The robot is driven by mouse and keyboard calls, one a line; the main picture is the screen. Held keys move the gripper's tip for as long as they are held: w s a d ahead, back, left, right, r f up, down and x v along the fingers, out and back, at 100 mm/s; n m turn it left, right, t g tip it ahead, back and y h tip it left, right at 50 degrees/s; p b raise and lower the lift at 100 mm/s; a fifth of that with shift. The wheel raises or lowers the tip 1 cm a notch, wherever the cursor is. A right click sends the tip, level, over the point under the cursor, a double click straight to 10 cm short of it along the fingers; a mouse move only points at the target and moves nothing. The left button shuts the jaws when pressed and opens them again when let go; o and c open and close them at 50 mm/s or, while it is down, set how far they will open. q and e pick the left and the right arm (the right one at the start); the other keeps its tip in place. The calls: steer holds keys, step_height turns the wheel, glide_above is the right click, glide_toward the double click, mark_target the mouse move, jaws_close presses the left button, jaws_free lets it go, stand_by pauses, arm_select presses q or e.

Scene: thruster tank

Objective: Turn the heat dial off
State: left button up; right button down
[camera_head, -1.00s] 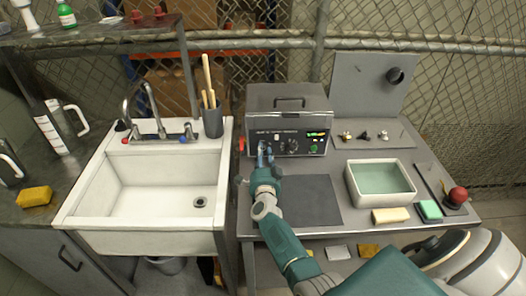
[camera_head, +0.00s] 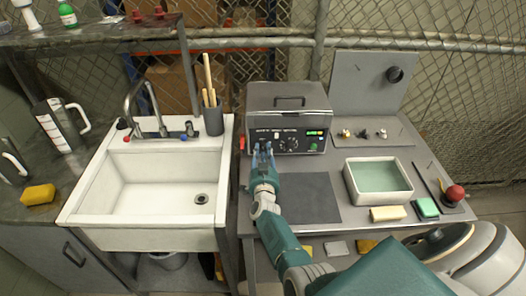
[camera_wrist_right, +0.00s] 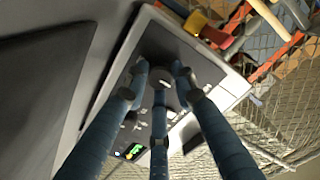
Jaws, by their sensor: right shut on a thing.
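The tank machine (camera_head: 288,105) is a grey box with a lid handle, standing at the back of the metal table. Its dark front panel carries dials (camera_head: 292,144), a lit green display (camera_head: 316,133) and a green button. My right gripper (camera_head: 263,148) is at the left end of this panel, its blue fingers shut on what seems to be the heat dial. In the right wrist view, the fingers (camera_wrist_right: 160,76) converge on the panel around a small round knob (camera_wrist_right: 160,84). The fingers hide most of it, and its setting and label cannot be read. My left gripper is not in view.
A white sink (camera_head: 155,185) stands left of the table. A liquid-filled tray (camera_head: 378,162), a cream block (camera_head: 388,213) and a green sponge (camera_head: 427,208) lie to the right. A dark mat (camera_head: 309,198) lies before the machine. A wire fence rises behind.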

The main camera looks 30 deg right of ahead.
steer(key=shift+a+f, duration=0.1)
stand_by(0.5)
steer(key=c, duration=1.4)
jaws_free()
